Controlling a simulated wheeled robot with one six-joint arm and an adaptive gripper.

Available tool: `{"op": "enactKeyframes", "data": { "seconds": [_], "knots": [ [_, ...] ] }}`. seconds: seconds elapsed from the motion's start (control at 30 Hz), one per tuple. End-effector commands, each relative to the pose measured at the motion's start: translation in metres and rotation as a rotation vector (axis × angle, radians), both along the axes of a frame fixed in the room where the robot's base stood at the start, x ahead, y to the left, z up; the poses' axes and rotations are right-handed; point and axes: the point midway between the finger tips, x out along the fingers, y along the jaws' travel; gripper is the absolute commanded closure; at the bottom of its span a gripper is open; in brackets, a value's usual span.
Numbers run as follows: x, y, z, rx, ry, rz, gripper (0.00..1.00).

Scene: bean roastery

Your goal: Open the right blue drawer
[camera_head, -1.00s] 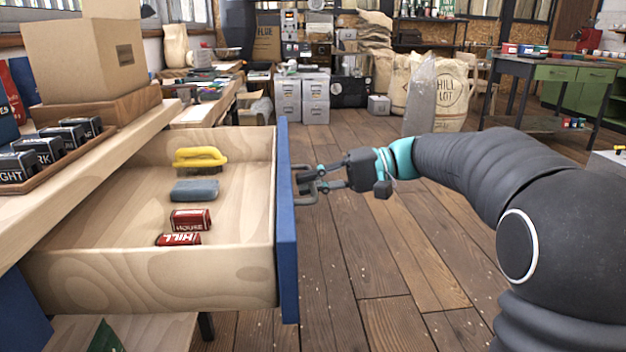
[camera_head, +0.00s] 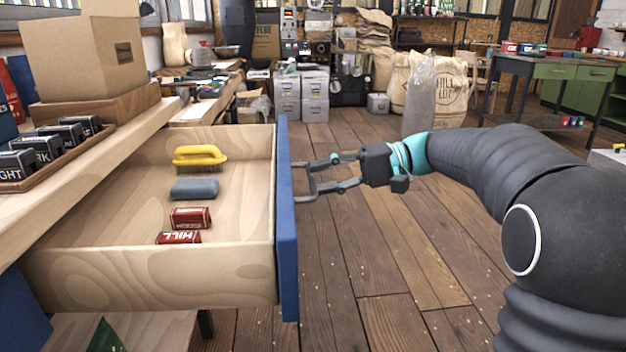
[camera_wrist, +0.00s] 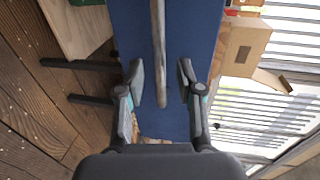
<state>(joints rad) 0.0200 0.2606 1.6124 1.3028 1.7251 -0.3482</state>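The blue drawer (camera_head: 287,225) is pulled far out, its pale wooden inside (camera_head: 120,215) showing. Its blue front also fills the middle of the wrist view (camera_wrist: 195,30). A long bar handle (camera_wrist: 158,45) runs down that front. My gripper (camera_head: 318,180) is at the outer side of the front in the head view. In the wrist view my gripper (camera_wrist: 160,78) is open, one finger on each side of the handle with gaps between. The drawer holds a yellow brush (camera_head: 200,156), a blue-grey block (camera_head: 194,190) and two red packs (camera_head: 190,218).
A wooden counter (camera_head: 95,165) above the drawer carries a cardboard box (camera_head: 80,60) and a tray of dark packs (camera_head: 60,165). The wooden floor (camera_head: 360,260) right of the drawer is clear. A clear sack (camera_head: 420,95) stands behind my arm.

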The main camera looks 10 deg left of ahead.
Motion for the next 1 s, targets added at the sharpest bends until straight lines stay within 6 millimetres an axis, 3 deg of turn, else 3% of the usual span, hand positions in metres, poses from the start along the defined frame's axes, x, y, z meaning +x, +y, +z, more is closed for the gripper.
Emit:
{"op": "enactKeyframes", "data": {
  "seconds": [0.2, 0.43, 0.63, 1.0],
  "knots": [
    [0.01, -0.044, 0.008, -0.001, 0.0, -0.002, 0.63],
    [0.017, -0.077, 0.016, 0.0, 0.0, 0.001, 0.63],
    [0.019, -0.088, 0.018, -0.001, 0.0, 0.003, 0.63],
    [0.02, -0.088, 0.018, -0.006, 0.012, -0.007, 0.63]
  ]
}}
